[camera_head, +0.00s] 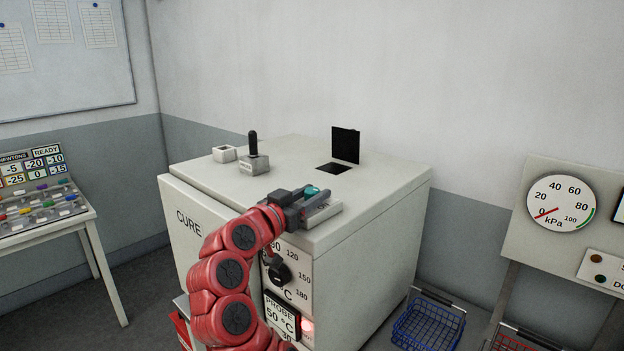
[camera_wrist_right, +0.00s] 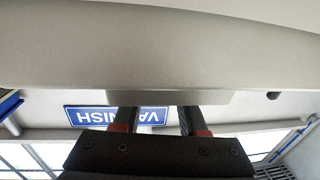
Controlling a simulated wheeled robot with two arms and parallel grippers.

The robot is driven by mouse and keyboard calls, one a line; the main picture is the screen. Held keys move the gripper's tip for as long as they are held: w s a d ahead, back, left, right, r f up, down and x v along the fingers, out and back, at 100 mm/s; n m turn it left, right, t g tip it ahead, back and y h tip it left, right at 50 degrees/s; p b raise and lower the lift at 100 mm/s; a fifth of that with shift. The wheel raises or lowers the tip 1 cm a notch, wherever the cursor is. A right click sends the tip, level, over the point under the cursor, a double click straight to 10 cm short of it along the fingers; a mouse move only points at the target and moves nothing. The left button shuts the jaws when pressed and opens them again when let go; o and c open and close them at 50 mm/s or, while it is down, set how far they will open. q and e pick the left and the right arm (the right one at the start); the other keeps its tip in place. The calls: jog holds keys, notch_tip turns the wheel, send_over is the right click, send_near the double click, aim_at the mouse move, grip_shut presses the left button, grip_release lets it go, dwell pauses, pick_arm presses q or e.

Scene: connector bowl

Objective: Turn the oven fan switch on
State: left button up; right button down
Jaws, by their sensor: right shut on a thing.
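The oven (camera_head: 365,235) is a large pale cabinet marked CURE. A small grey box (camera_head: 322,213) with a partly hidden label sits at its front top edge, and a teal piece (camera_head: 312,190) shows on it; I take this piece to be the fan switch. My right gripper (camera_head: 303,202) is at this box, shut on the teal piece, most of which it hides. In the right wrist view its two fingers (camera_wrist_right: 160,122) reach to a grey block (camera_wrist_right: 168,97), and what is between the tips is hidden. My left gripper is out of view.
A black lever (camera_head: 253,145) on a grey base and a small white box (camera_head: 224,153) stand on the oven top. A black flap (camera_head: 345,145) stands up behind a dark opening. The temperature dial (camera_head: 280,273) is on the front. A blue basket (camera_head: 428,325) is at right.

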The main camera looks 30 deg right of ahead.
jog(key=shift+m+g+h+p, duration=0.4)
jog(key=shift+m+g+p, duration=0.45)
jog(key=shift+g, duration=0.15)
jog(key=shift+c, duration=2.2)
grip_release()
jog(key=shift+d, duration=0.1)
jog(key=b+v, duration=0.3)
jog(key=v, duration=1.4)
jog(key=shift+a+b, duration=0.3)
jog(key=shift+b, duration=0.05)
jog(key=shift+r, duration=0.1)
